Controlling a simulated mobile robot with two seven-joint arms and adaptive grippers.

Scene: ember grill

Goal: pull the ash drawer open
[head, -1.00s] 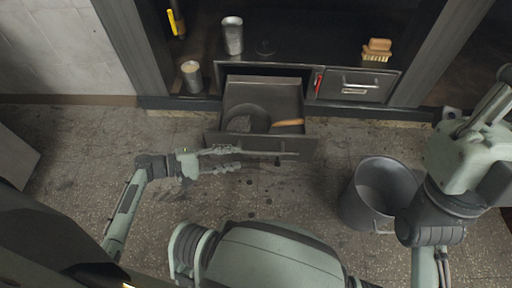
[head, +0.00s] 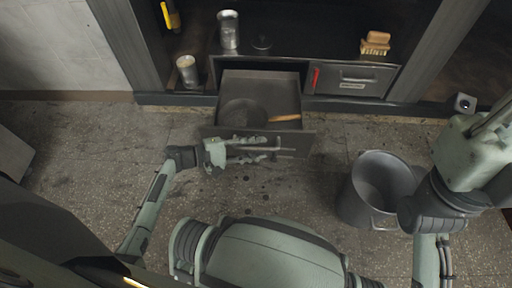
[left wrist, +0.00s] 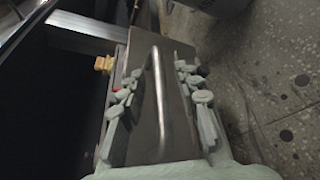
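The drawer (head: 207,132) under the grill's left part stands pulled out, with a dark round pan and a wooden-handled tool inside. I take it to be the ash drawer; I see no readable label on it. My left gripper (head: 275,149) is at its front, by the bar handle. In the left wrist view, the handle (left wrist: 160,88) runs between the spread fingers of my left gripper (left wrist: 156,88), with gaps on both sides. The fingers are open and not closed on it. My right gripper is out of the head view; only parts of the right arm show.
A shut drawer (head: 375,78) with a label and a red item beside it sits to the right. A grey bucket (head: 358,207) stands on the floor at right. Cans (head: 229,38) and a brush (head: 376,42) are on the shelf above.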

